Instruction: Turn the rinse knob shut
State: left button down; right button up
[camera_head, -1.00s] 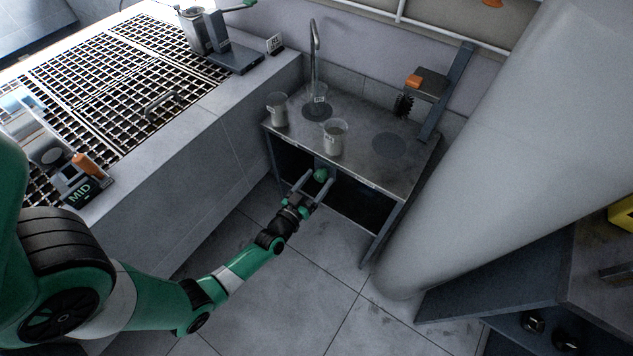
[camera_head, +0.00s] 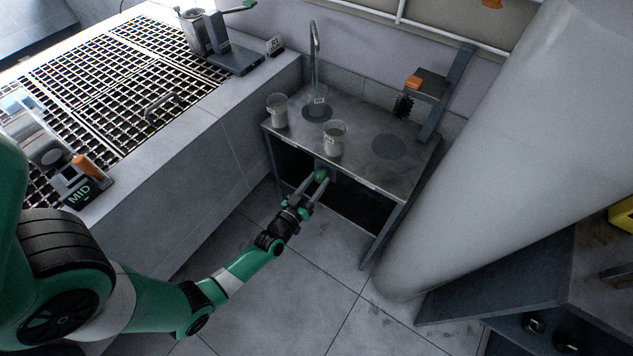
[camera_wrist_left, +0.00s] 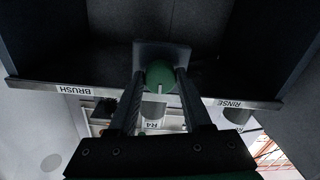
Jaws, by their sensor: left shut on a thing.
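The rinse knob (camera_head: 321,175) is a round green knob under the front edge of the grey steel sink bench. It also shows in the left wrist view (camera_wrist_left: 160,75), with a pale pointer line on it and a grey plate behind. My left gripper (camera_head: 318,181) reaches up to it from the front. Its two fingers (camera_wrist_left: 157,84) are shut on the knob, one on each side. The tap (camera_head: 314,50) is a thin curved spout at the back of the bench, above a beaker (camera_head: 318,98). My right gripper is not in view.
Two more beakers (camera_head: 277,110) (camera_head: 334,139) stand on the bench top (camera_head: 365,165). A brush (camera_head: 404,106) hangs from a stand at the right. BRUSH and RINSE labels mark the bench edge (camera_wrist_left: 150,92). A thick grey column (camera_head: 480,150) stands close on the right. The floor in front is clear.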

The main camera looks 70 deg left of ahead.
pick_arm(q)
jog(key=n+b, duration=0.1)
jog(key=n, duration=0.3)
jog(key=shift+n, duration=0.3)
jog(key=n+b, duration=0.1)
jog(key=n, duration=0.3)
jog(key=n+b, duration=0.1)
jog(key=n, duration=0.3)
jog(key=shift+n, duration=0.4)
jog(key=shift+r+n+h+b, duration=0.1)
jog(key=shift+n+h+b, duration=0.3)
jog(key=shift+n, duration=1.3)
jog(key=shift+c, duration=1.7)
grip_release()
jog(key=shift+s, duration=0.1)
